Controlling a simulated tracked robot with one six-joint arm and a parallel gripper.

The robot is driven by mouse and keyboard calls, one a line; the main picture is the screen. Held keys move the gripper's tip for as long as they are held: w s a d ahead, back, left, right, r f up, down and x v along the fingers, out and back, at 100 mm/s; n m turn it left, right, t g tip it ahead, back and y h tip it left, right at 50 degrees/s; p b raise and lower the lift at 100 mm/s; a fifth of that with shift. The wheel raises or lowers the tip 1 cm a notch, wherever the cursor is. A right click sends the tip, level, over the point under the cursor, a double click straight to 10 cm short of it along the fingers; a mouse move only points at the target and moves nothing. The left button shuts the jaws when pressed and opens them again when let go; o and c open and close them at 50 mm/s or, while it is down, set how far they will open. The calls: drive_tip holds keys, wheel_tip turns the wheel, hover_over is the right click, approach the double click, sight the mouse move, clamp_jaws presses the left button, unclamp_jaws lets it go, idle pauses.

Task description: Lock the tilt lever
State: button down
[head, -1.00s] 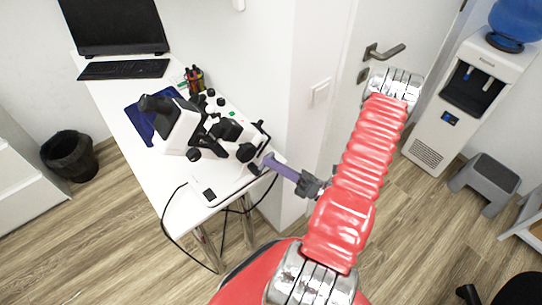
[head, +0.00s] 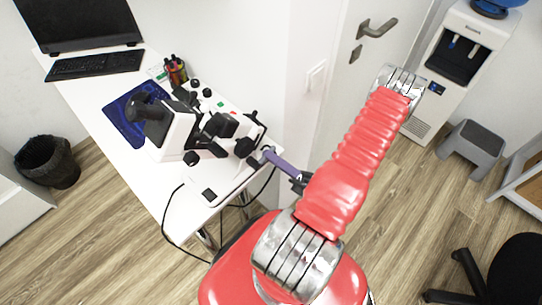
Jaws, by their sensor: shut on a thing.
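A white device with black knobs and arms (head: 172,132), microscope-like, stands on the white desk (head: 118,150). The fingertips and the lever's exact position are too small to make out. A round black knob (head: 244,147) is just left of my gripper. My red arm hides part of the scene to the right.
A dark cable (head: 164,222) hangs off the desk's front. A wall corner stands close behind my gripper. A black chair (head: 505,272) and grey stool (head: 472,145) are at right.

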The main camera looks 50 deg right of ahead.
drive_tip(key=shift+f, duration=0.1)
idle(0.3)
drive_tip(key=c, duration=1.8)
unclamp_jaws()
drive_tip(key=shift+o, duration=0.2)
drive_tip(key=shift+s+d, duration=0.1)
drive_tip(key=v, duration=1.3)
drive_tip(key=shift+s+f, duration=0.2)
drive_tip(key=shift+s, duration=0.1)
